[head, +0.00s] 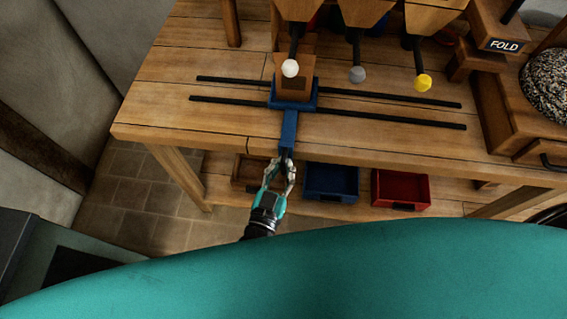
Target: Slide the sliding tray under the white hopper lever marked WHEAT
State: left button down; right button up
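The sliding tray (277,101) is blue and sits across two black rails, with a wooden box (293,85) standing on it. Its blue handle (289,128) reaches over the table's front edge. The white lever knob (290,68) hangs in front of the box, in line with the tray. No WHEAT marking is readable. My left gripper (282,163) has its fingers on both sides of the handle's near end and appears shut on it. My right gripper is not in view.
A grey knob (357,74) and a yellow knob (424,82) hang to the right. The black rails (400,118) are clear on both sides of the tray. A blue bin (331,181) and a red bin (401,189) are below.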

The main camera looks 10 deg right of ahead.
pick_arm(q)
jog(key=c, duration=2)
grip_release()
jog(key=shift+s+f, duration=0.25)
jog(key=shift+f, duration=0.1)
jog(key=o, duration=0.7)
jog(key=shift+s+a+r, duration=0.1)
jog(key=shift+s+r, duration=0.05)
jog(key=shift+r, duration=0.1)
jog(key=shift+w, duration=0.2)
jog(key=v, duration=1.2)
jog(key=shift+r, duration=0.1)
